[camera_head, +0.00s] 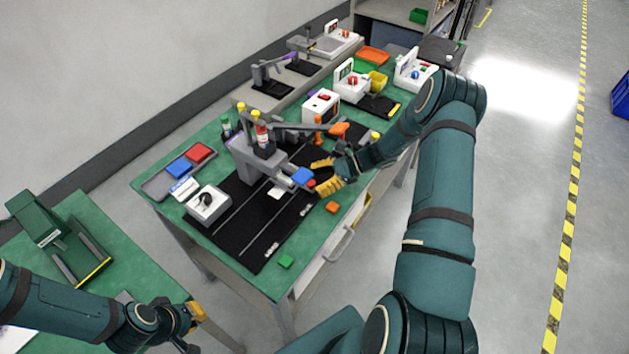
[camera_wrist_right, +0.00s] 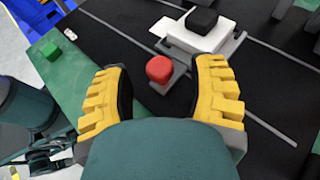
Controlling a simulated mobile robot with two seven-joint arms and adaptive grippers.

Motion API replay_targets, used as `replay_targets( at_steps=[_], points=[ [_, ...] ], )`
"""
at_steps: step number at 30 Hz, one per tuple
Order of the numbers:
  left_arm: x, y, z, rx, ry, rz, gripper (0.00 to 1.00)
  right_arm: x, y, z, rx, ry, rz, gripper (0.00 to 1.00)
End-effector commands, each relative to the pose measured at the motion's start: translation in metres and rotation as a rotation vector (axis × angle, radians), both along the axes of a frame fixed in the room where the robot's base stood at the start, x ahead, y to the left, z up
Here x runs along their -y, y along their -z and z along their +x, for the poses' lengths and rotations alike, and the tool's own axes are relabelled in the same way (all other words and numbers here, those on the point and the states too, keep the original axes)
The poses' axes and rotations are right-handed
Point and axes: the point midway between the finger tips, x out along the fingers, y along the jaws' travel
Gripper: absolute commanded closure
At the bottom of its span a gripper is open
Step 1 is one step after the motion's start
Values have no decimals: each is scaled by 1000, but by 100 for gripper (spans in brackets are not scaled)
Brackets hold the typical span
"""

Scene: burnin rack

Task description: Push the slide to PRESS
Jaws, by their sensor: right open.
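The slide (camera_wrist_right: 180,81) is a grey plate with a red knob (camera_wrist_right: 159,69), on a black mat (camera_wrist_right: 100,22) with pale guide lines. Beyond the knob is a white piece (camera_wrist_right: 175,34) with a black block on top. My right gripper (camera_wrist_right: 163,66) is open, its yellow fingers either side of the knob with gaps visible. In the head view, the right gripper (camera_head: 325,175) is at the mat's right side, by the red knob (camera_head: 311,183) and a blue block (camera_head: 302,175). The mat lettering is too small to read. My left gripper (camera_head: 195,314) is at lower left; its opening is unclear.
A white box with a black dial (camera_head: 207,204) is on the left, near a tray (camera_head: 156,186) with red and blue blocks. Green (camera_head: 286,261) and orange (camera_head: 332,207) blocks lie near the green table's front edge.

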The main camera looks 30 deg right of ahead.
Motion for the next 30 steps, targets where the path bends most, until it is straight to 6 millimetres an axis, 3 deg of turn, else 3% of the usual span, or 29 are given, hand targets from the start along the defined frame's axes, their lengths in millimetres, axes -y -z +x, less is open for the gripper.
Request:
replay_targets(
  at_steps=[14, 18, 19, 30],
  points=[
    [0, 0, 0, 0, 0, 0, 100, -10, 5, 4, 0, 1, 0, 44],
    [0, 0, 0, 0, 0, 0, 100, -9, 4, 4, 0, 1, 0, 94],
    [0, 0, 0, 0, 0, 0, 100, -9, 4, 4, 0, 1, 0, 100],
    [0, 0, 0, 0, 0, 0, 100, -10, 4, 4, 1, 1, 1, 100]
  ],
)
